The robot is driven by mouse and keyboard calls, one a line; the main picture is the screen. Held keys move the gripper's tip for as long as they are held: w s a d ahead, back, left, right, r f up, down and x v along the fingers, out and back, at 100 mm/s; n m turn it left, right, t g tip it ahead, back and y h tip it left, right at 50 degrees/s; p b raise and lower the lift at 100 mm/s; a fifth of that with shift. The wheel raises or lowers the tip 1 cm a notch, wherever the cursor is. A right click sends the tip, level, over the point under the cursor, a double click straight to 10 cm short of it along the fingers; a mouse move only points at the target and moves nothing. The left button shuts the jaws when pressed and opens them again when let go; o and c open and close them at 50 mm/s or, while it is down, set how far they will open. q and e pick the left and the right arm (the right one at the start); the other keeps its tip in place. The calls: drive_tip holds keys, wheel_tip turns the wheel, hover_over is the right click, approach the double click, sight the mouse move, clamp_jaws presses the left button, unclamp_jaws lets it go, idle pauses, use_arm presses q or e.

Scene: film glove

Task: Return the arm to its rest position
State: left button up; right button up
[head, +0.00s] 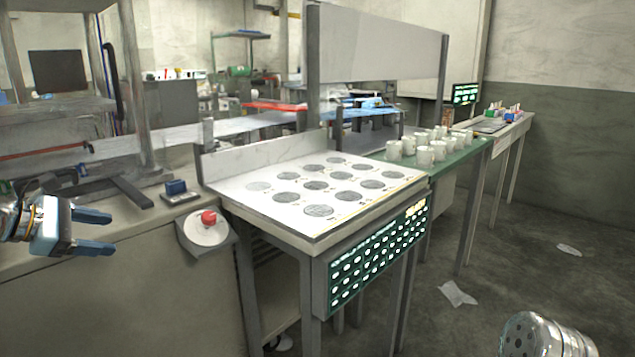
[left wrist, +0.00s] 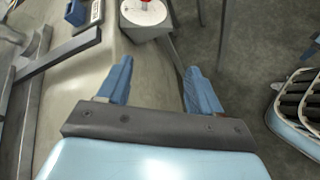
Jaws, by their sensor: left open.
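My left gripper (head: 100,231) is at the left edge of the head view, above the front of the grey counter. Its two blue fingers are apart with nothing between them. The same open fingers show in the left wrist view (left wrist: 155,90), over the counter edge and the floor. A rounded metal part of mine shows at the bottom right of the head view. My right gripper's fingers are not seen.
A red button on a round white plate (head: 213,234) juts from the counter (head: 130,260), beside a small blue block (head: 176,187). The white table with grey discs (head: 262,207) stands right of it. White mugs (head: 425,156) stand on a green table (head: 466,152). Floor at right is mostly clear.

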use_arm(q)
drive_tip(key=w+d+f+m+g+y, duration=0.15)
drive_tip(key=d+f, duration=0.25)
drive_tip(key=f, duration=0.8)
drive_tip(key=d+f+m+g, duration=0.2)
drive_tip(key=d+f+m, duration=0.15)
drive_tip(key=f, duration=0.85)
drive_tip(key=w+d+f+m+g+y, duration=0.15)
drive_tip(key=d+f, duration=0.35)
drive_tip(key=f, duration=0.7)
drive_tip(key=s+d+f+m+g, duration=0.2)
drive_tip(key=s+d+f+m, duration=0.2)
drive_tip(key=s+d+f, duration=0.45)
drive_tip(key=s+d+f+m+g, duration=0.1)
drive_tip(key=s+d+f+m, duration=0.4)
drive_tip(key=s, duration=0.3)
drive_tip(key=s+d+f+m, duration=0.4)
drive_tip(key=s+d+f, duration=0.2)
drive_tip(key=s, duration=0.3)
drive_tip(key=shift+d+m+g, duration=0.25)
drive_tip(key=shift+m+g, duration=0.1)
drive_tip(key=shift+g, duration=0.05)
drive_tip(key=shift+s, duration=0.1)
